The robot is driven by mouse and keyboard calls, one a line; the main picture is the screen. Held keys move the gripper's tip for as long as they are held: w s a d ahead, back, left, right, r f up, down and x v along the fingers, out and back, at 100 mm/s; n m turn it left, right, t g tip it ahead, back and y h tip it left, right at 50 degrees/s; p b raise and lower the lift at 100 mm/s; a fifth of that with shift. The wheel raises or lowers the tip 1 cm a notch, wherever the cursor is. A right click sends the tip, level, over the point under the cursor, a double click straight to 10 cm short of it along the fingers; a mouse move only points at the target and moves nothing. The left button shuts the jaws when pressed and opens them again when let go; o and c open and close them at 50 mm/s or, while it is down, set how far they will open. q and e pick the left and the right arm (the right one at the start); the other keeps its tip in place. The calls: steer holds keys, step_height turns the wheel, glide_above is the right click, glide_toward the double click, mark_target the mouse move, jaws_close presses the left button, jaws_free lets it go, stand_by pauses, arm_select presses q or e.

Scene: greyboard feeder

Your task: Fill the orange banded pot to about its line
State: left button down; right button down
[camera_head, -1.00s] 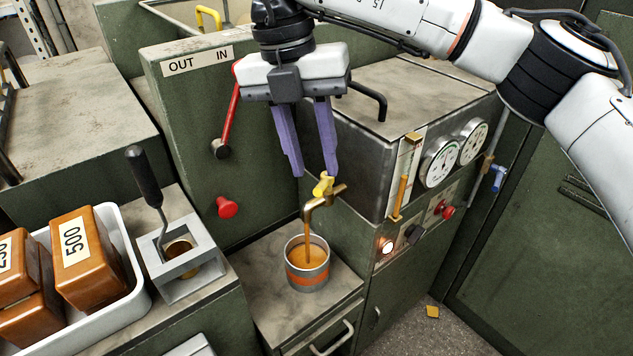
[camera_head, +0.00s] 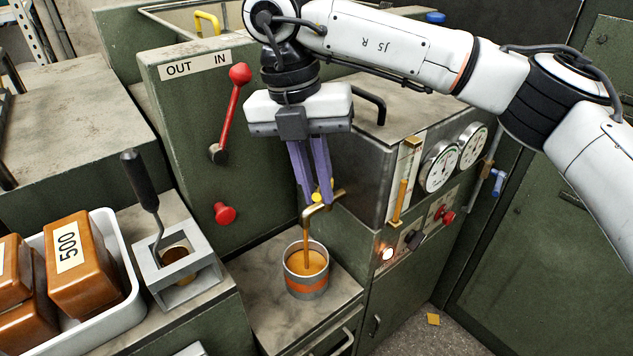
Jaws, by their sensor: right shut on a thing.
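The grey metal pot with an orange band (camera_head: 307,282) stands upright on the low shelf below the brass tap (camera_head: 337,197). A stream of amber liquid (camera_head: 307,235) falls from the spout into the pot. The liquid surface (camera_head: 306,263) inside is high, a little below the rim. My right gripper (camera_head: 318,196) points down over the tap, its purple fingers shut on the yellow tap handle (camera_head: 317,198), which they mostly hide. My left gripper is not in view.
A red-knobbed lever (camera_head: 232,105) and a red knob (camera_head: 224,213) are on the green cabinet at left. Two gauges (camera_head: 440,167) and a lit lamp (camera_head: 387,254) are at right. A white tray (camera_head: 128,258) holds brown blocks. A black-handled ladle (camera_head: 147,190) stands in a grey holder.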

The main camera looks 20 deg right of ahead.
steer(key=shift+d, duration=0.1)
steer(key=shift+s+d+n+t+b, duration=0.25)
steer(key=shift+d+n, duration=0.4)
steer(key=shift+n, duration=1.1)
steer(key=shift+d+n+t, duration=0.35)
steer(key=shift+d+n, duration=0.35)
steer(key=shift+n, duration=1.1)
steer(key=shift+s+d+n+t+b, duration=0.25)
steer(key=shift+d+n, duration=0.4)
steer(key=shift+n, duration=1.1)
steer(key=shift+w, duration=0.1)
steer(key=c, duration=1.8)
jaws_free()
steer(key=shift+r, duration=0.15)
